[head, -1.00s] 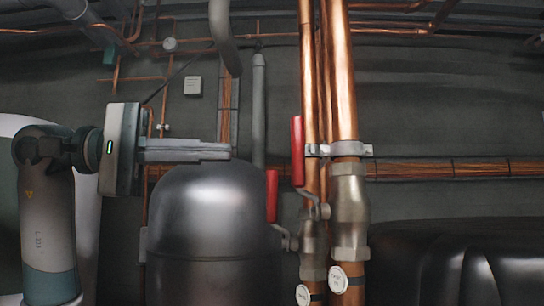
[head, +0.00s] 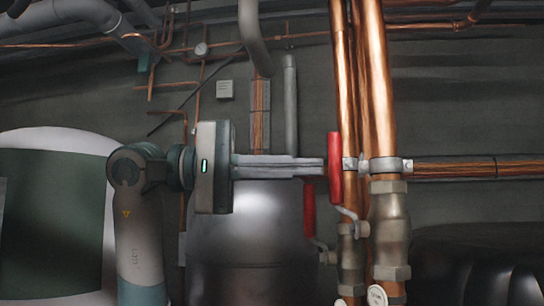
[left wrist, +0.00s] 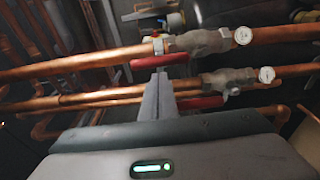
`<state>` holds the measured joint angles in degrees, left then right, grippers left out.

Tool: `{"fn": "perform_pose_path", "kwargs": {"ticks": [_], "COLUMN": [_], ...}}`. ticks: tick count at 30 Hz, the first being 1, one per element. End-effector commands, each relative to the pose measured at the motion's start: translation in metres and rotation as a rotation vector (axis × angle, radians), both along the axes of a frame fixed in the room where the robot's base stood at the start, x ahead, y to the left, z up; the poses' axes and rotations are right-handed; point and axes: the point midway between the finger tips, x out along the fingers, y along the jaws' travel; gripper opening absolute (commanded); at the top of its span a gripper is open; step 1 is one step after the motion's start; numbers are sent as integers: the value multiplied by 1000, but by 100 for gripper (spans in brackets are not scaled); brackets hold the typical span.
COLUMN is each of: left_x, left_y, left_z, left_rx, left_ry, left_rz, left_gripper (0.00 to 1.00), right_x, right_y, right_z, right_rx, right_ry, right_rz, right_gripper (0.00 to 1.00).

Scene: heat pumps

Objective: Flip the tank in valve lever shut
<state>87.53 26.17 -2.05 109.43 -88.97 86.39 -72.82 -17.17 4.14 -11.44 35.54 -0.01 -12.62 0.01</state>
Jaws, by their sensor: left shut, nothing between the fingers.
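Two valves with red levers sit on vertical copper pipes in the head view. The nearer valve (head: 390,232) has the higher red lever (head: 335,168), standing upright along the pipe. The other red lever (head: 309,210) is lower and further left, also upright. Both levers show in the left wrist view, the higher one (left wrist: 160,60) and the lower one (left wrist: 198,104). The writing on the round white tags (head: 377,295) is too small to read. My left gripper (head: 322,168) is shut and empty, its tips at the left side of the higher lever; contact is unclear.
A dark rounded tank (head: 245,245) stands behind and below my left gripper. A grey pipe (head: 290,105) rises behind it. A pipe clamp (head: 385,165) is just right of the higher lever. Another dark tank (head: 470,260) is at lower right.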

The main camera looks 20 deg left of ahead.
Motion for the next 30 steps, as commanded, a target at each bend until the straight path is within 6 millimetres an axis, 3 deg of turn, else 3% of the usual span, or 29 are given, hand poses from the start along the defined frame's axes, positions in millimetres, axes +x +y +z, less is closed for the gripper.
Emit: {"fn": "perform_pose_path", "kwargs": {"ticks": [9,30], "left_x": [10,6], "left_y": [-22,-23], "left_z": [0,0], "left_rx": [1,14], "left_ry": [0,-45], "left_rz": [0,1], "left_gripper": [0,0], "right_x": [0,0], "right_y": [-4,-10], "right_z": [11,7], "right_rx": [-4,-11], "right_ry": [0,0], "right_rz": [2,4], "right_gripper": [0,0]}}
